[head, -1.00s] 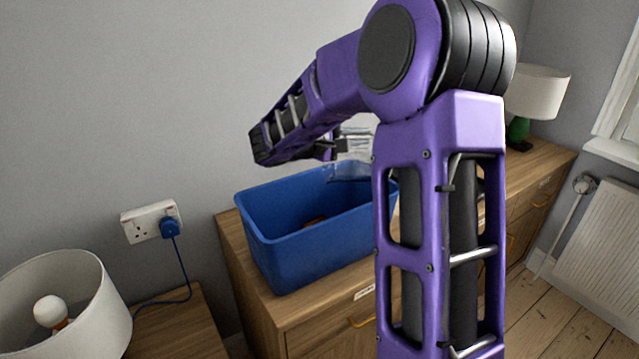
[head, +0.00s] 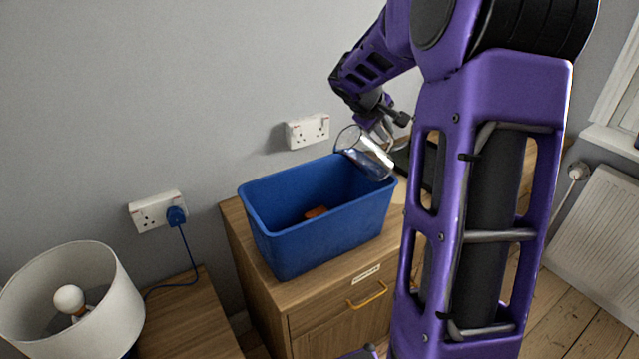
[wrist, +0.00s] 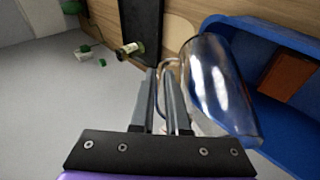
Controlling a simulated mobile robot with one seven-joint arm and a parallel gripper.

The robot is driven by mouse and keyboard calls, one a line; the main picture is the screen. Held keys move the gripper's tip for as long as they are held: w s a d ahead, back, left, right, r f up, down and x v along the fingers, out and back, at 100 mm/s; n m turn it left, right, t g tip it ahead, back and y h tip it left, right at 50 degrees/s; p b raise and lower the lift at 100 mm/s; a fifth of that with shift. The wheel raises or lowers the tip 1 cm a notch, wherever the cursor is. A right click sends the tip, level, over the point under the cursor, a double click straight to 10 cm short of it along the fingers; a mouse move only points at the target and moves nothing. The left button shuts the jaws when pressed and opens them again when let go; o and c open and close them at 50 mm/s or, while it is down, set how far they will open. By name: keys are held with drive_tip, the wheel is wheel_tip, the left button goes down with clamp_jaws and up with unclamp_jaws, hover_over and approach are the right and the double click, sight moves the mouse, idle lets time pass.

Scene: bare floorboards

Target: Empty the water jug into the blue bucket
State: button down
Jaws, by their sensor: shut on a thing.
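The clear, shiny water jug (head: 372,160) is tilted at the right end of the blue bucket (head: 318,242) in the head view, partly over its rim. My gripper (head: 380,122) is above and behind the jug. In the wrist view my gripper (wrist: 167,82) is shut on the jug's handle, with the jug body (wrist: 215,90) to its right. The blue bucket (wrist: 275,35) shows at the right there. An orange-brown block (head: 316,212) lies inside the bucket. No pouring stream is visible, and I cannot tell how much water the jug holds.
The bucket stands on a wooden cabinet (head: 335,300). A white-shaded lamp (head: 70,300) is at the lower left. Wall sockets (head: 308,131) are behind. In the wrist view a black flat item (wrist: 140,30), a small bottle (wrist: 130,50) and small green pieces (wrist: 84,50) lie beyond my fingers.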

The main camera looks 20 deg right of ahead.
drive_tip(key=shift+d+y, duration=0.4)
drive_tip(key=shift+y, duration=0.1)
drive_tip(key=shift+s+d+r+m+y, duration=0.1)
drive_tip(key=shift+d+r+m+y, duration=0.3)
drive_tip(key=shift+d+y, duration=0.45)
drive_tip(key=shift+s+d+f+m+t+y, duration=0.15)
drive_tip(key=shift+d+f+m+y, duration=0.1)
drive_tip(key=shift+d+f+y, duration=0.9)
drive_tip(key=shift+w+d+f+m+t+y, duration=0.2)
drive_tip(key=shift+d+f+y, duration=0.4)
drive_tip(key=shift+y, duration=0.9)
drive_tip(key=shift+s, duration=0.25)
